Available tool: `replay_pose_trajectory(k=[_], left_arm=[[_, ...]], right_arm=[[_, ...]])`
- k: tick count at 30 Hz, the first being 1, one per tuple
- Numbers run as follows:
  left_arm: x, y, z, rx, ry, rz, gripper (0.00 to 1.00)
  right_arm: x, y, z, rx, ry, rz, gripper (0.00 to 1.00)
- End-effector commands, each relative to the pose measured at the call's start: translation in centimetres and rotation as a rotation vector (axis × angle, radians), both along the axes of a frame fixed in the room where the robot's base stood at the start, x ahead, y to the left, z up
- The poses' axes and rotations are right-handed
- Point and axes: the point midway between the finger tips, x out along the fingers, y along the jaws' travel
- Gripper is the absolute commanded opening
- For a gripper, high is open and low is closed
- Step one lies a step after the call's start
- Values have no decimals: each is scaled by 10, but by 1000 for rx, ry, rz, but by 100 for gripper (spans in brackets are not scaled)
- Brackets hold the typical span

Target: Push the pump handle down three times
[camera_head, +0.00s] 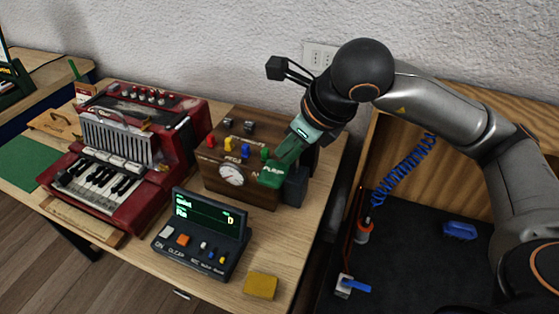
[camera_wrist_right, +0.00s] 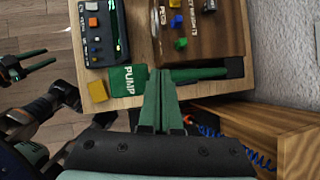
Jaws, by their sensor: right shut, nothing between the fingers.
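The green pump handle (camera_head: 270,177), with a pad marked PUMP, is at the right front of the brown wooden control box (camera_head: 240,192). In the right wrist view the pad (camera_wrist_right: 127,80) is just left of my fingertips, and its green bar (camera_wrist_right: 205,73) runs to the right. My right gripper (camera_head: 281,160) points down at the handle with its green fingers together and empty; it also shows in the right wrist view (camera_wrist_right: 160,74). I cannot tell whether the tips touch the handle. My left gripper (camera_wrist_right: 37,62) shows in the right wrist view, fingers apart over the floor.
A red accordion-like keyboard (camera_head: 115,165) stands left of the box. A dark display console (camera_head: 205,235) and a yellow block (camera_head: 261,286) are in front. A dark tray area with a blue coiled hose (camera_head: 404,170) lies right, beyond the table edge.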

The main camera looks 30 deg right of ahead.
Motion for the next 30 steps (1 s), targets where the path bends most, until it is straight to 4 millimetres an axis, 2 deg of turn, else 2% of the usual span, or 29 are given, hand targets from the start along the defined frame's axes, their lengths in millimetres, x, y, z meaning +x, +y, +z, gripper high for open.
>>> replay_pose_trajectory(k=[30], left_arm=[[0,0,-8,0,1,0,50]], right_arm=[[-3,3,-8,-1,2,1,0]])
